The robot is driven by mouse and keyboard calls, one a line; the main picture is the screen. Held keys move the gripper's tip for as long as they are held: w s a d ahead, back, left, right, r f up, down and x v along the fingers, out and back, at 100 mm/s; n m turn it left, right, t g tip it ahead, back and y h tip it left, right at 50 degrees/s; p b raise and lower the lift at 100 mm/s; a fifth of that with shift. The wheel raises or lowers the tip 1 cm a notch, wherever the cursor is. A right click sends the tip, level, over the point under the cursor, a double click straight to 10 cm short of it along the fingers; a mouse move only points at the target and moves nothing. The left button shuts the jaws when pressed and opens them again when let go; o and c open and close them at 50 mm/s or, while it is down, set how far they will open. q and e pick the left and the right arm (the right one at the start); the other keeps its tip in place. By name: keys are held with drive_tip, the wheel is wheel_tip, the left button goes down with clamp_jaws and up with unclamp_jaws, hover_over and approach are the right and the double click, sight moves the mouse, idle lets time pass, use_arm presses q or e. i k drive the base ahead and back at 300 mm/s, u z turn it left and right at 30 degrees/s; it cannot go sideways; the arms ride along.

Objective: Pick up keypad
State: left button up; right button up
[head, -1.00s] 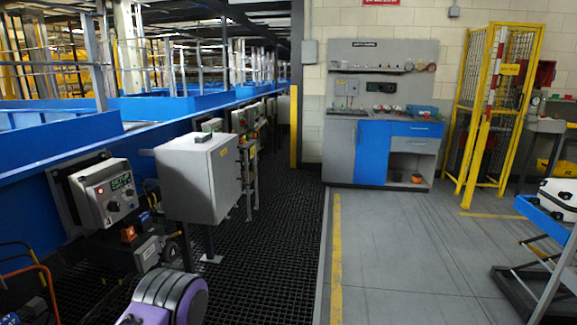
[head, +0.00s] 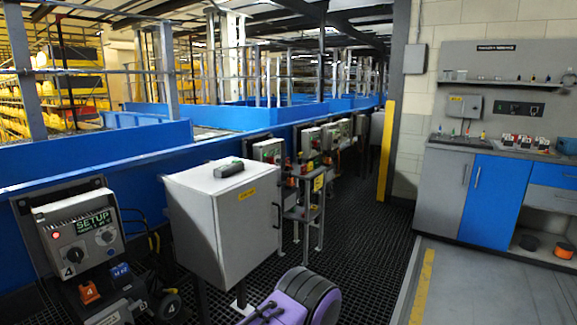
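A small dark grey device lies on top of the light grey cabinet (head: 205,215); it looks like the keypad (head: 228,168). It rests flat near the middle of the cabinet's top face, and its keys are too small to make out. No gripper touches it. Neither gripper can be made out in the head view. A purple and black rounded part at the bottom centre looks like part of my own arm, and no fingers can be seen on it.
A control box (head: 82,235) with a SETUP display stands left of the cabinet. A blue conveyor wall (head: 85,165) runs behind. A metal stand (head: 308,205) is right of the cabinet. Dark grating (head: 365,265) is clear toward the workbench (head: 450,195).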

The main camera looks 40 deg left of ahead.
sight(222, 171)
drive_tip(key=u, duration=0.15)
drive_tip(key=i, duration=1.85)
drive_tip(key=u, duration=1.1)
drive_tip(key=i, duration=0.95)
drive_tip(key=u, duration=0.9)
